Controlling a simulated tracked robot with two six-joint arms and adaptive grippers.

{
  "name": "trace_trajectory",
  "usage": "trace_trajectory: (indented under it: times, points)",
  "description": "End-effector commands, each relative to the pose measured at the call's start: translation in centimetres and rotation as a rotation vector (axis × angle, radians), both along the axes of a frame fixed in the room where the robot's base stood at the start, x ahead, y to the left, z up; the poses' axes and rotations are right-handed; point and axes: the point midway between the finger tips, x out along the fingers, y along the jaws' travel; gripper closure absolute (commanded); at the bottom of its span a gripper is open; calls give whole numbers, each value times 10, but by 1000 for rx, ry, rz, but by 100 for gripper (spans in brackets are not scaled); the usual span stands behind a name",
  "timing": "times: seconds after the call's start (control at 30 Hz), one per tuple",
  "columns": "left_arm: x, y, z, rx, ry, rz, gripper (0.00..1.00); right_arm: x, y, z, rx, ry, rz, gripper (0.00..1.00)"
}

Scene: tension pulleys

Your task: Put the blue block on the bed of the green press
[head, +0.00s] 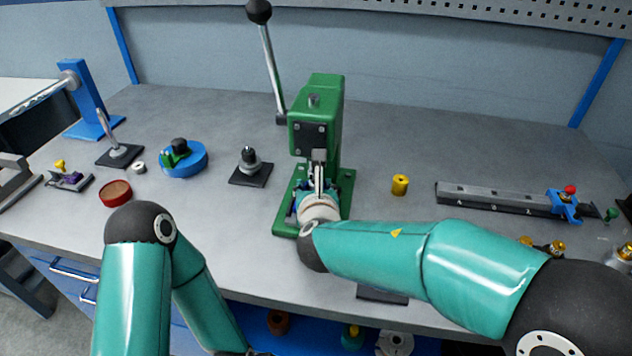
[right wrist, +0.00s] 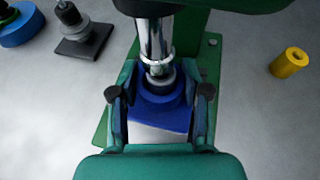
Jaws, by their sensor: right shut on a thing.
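The green press (head: 318,120) stands in the middle of the bench, with its lever raised and its base plate (head: 284,226) flat on the bench. My right gripper (head: 319,196) reaches in over the bed under the ram. In the right wrist view the right gripper (right wrist: 160,110) has one finger on each side of the blue block (right wrist: 160,118), shut on it. The silver ram (right wrist: 155,45) is directly above the block. The block's underside is hidden, so I cannot tell whether it touches the bed. My left gripper (head: 243,352) barely shows at the bottom edge.
A yellow cylinder (head: 400,185) stands right of the press, before a grey rail (head: 490,198). To the left are a black-based post (head: 250,171), a blue round fixture (head: 184,160) and a red-brown dish (head: 116,193). Bench between press and rail is mostly clear.

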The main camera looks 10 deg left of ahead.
Motion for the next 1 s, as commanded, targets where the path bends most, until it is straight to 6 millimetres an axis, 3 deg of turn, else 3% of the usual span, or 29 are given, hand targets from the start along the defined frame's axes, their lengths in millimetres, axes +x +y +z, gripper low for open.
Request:
trace_trajectory:
  times: [0.23,0.27,0.4,0.77,1.0]
  points:
    - [-1,0,-1,0,2,-1,60,1,0,-2,1,-4,0,100]
    - [-1,0,-1,0,2,-1,60,0,0,-4,-1,0,0,50]
    - [-1,0,-1,0,2,-1,60,0,0,-4,-1,0,0,28]
    - [-1,0,-2,0,2,-1,60,-2,-1,-3,-1,0,0,28]
    - [-1,0,-7,0,2,-1,60,-27,-7,8,0,-3,1,28]
